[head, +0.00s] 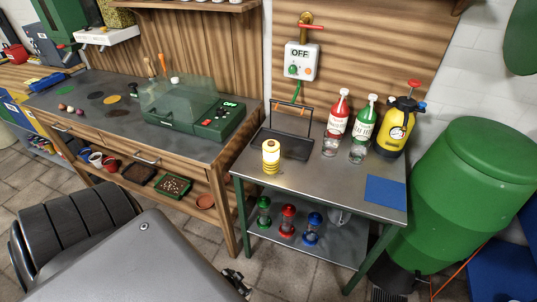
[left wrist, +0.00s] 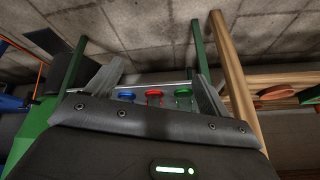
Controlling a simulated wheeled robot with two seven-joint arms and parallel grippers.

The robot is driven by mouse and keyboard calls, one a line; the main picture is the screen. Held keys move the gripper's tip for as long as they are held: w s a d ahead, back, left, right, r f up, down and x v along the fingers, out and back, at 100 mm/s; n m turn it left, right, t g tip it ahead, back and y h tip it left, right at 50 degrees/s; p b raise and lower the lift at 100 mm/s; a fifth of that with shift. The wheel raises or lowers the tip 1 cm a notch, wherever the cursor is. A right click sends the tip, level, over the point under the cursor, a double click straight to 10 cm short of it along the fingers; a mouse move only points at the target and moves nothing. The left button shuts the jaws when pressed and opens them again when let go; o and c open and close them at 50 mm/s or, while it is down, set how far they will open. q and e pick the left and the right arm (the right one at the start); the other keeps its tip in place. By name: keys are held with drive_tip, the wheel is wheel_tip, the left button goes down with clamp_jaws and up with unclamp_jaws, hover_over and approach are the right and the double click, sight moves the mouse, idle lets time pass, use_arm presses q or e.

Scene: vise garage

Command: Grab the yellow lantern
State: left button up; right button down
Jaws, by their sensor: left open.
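The yellow lantern (head: 271,157) stands upright on the left part of the grey metal table (head: 310,185), just in front of a dark tray. It has a pale glowing body and a yellow base. I cannot make it out in the left wrist view. My left gripper (head: 237,283) is low in the head view, in front of and below the table, well apart from the lantern and mostly hidden by my arm. In the left wrist view my left gripper (left wrist: 160,72) has its fingers spread with nothing between them. My right gripper is not in view.
Behind the lantern are a dark tray (head: 296,146), a red bottle (head: 337,117), a green bottle (head: 363,125) and a yellow sprayer (head: 396,130). Green, red and blue lanterns (head: 312,230) stand on the lower shelf. A blue mat (head: 385,191) lies at right. The table's front middle is clear.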

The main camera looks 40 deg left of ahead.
use_arm(q)
drive_tip(key=w+a+r+n+t+y+b, duration=0.1)
drive_tip(key=w+a+r+t+b, duration=0.35)
drive_tip(key=w+r, duration=0.75)
drive_tip(key=n+t+b, duration=0.1)
drive_tip(key=t+b, duration=0.3)
drive_tip(key=t, duration=0.4)
approach(266, 154)
drive_tip(key=shift+y, duration=0.3)
drive_tip(key=w, duration=0.4)
drive_tip(key=shift+a, duration=0.15)
drive_tip(key=w, duration=0.5)
drive_tip(key=shift+w+a+p, duration=0.1)
drive_tip(key=shift+a+p, duration=0.2)
drive_tip(key=shift+p, duration=0.1)
drive_tip(key=shift+w+r, duration=0.1)
drive_tip(key=shift+w, duration=0.2)
drive_tip(key=w, duration=0.5)
drive_tip(key=shift+a+p, duration=0.35)
drive_tip(key=shift+p, duration=0.05)
drive_tip(key=shift+s, duration=0.1)
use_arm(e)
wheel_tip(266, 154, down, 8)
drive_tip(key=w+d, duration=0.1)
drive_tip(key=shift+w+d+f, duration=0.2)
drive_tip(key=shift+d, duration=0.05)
use_arm(q)
drive_tip(key=shift+c, duration=0.4)
